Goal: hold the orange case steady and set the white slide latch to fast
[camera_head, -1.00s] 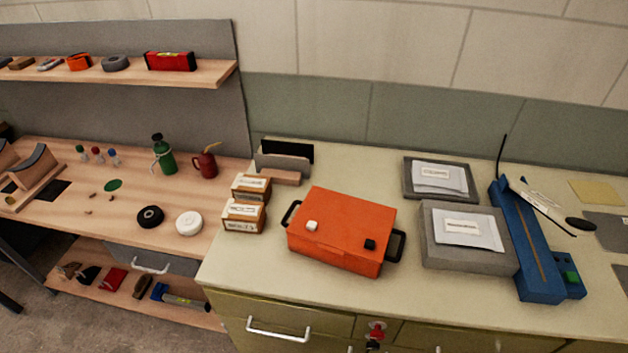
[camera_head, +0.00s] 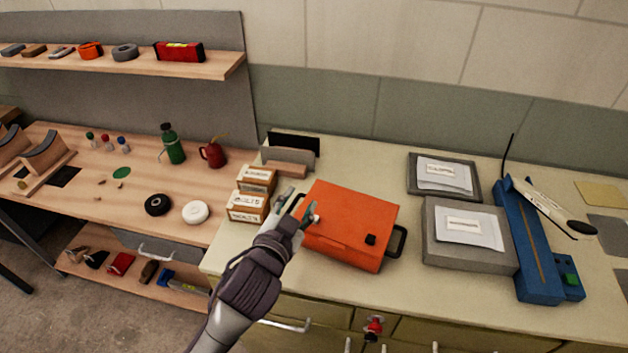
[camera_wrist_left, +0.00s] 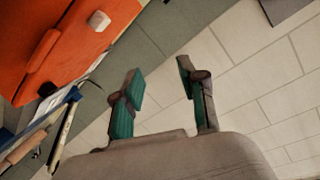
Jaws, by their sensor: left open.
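The orange case (camera_head: 350,222) lies shut on the light worktop, with a black handle at its right end. The white slide latch (camera_head: 316,218) is on its left part, partly hidden by my gripper. A black latch (camera_head: 370,239) sits on its right part. My left gripper (camera_head: 296,202) is open and empty at the left end of the case, over the left handle. I cannot tell whether it touches the case. In the left wrist view the case (camera_wrist_left: 60,40) is at upper left with the white latch (camera_wrist_left: 99,21), apart from the open fingers (camera_wrist_left: 160,88). My right gripper is not in view.
Small labelled boxes (camera_head: 247,207) stand just left of the case. Grey boxes with papers (camera_head: 468,262) and a blue sealer-like tool (camera_head: 532,250) stand to the right. The front strip of worktop is clear. A red key or knob (camera_head: 374,326) sits on the cabinet front.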

